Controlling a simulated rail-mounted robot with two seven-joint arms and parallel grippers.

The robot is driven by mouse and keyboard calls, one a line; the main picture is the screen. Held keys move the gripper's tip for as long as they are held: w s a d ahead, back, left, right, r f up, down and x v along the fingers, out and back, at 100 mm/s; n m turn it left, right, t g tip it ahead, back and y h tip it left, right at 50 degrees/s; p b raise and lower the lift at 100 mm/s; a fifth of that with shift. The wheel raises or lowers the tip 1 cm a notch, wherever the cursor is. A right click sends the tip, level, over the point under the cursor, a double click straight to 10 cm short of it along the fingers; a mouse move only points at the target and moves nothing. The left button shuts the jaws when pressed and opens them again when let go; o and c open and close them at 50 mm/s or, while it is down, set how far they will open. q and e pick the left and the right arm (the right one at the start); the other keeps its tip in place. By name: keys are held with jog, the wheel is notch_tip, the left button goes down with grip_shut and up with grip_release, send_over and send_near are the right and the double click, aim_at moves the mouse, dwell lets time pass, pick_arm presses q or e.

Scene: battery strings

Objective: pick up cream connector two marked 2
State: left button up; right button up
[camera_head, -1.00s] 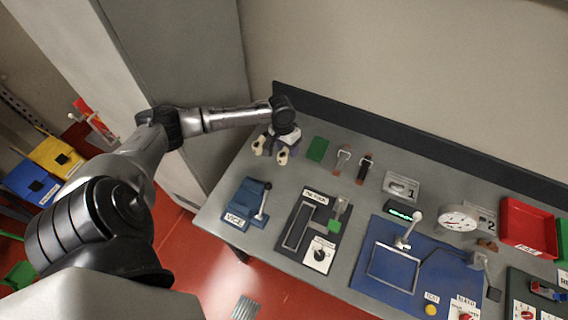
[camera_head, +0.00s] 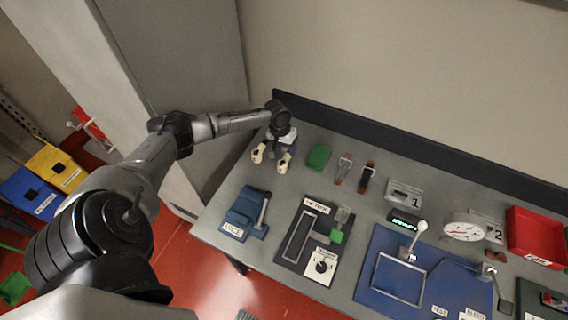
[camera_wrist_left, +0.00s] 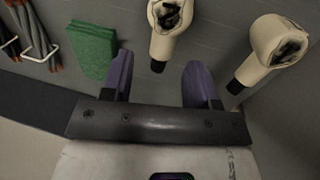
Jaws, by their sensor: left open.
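Two cream connectors with dark open ends lie on the grey bench's left end. In the head view one (camera_head: 258,153) is at the left and the other (camera_head: 284,162) just right of it. The wrist view shows one connector (camera_wrist_left: 168,25) near the top middle and one (camera_wrist_left: 280,45) at the right. No number is readable on either, so I cannot tell which is marked 2. My left gripper (camera_wrist_left: 160,80) is open and empty, with purple fingers apart. My right gripper is not in view.
A green block (camera_head: 319,156) lies right of the connectors, then two strapped or looped pieces (camera_head: 343,168). A blue vice (camera_head: 246,212) stands in front. The dark back rail (camera_head: 400,153) runs behind. Bare grey bench lies between connectors and vice.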

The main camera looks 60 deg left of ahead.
aim_at(287, 155)
pick_arm(q)
jog(key=shift+w+d+f, duration=0.15)
jog(key=shift+f, duration=1.15)
jog(key=shift+w+d+f, duration=0.1)
jog(key=shift+f, duration=1.15)
grip_shut()
